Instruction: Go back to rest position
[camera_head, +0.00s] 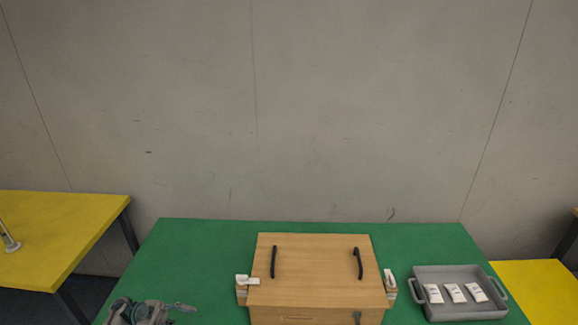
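My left gripper (183,307) shows at the bottom left, over the front left part of the green table (200,245). Its fingers point right, towards the wooden box, and are apart from it. They are too small and cut off to tell whether they are open or shut. I see nothing clearly held in them. My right gripper is not in view.
A wooden box (315,268) with two black handles stands mid-table, with white items (247,281) at its sides. A grey tray (446,273) with three white packets (455,293) sits right. Yellow tables (60,235) flank the green one. A wall stands behind.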

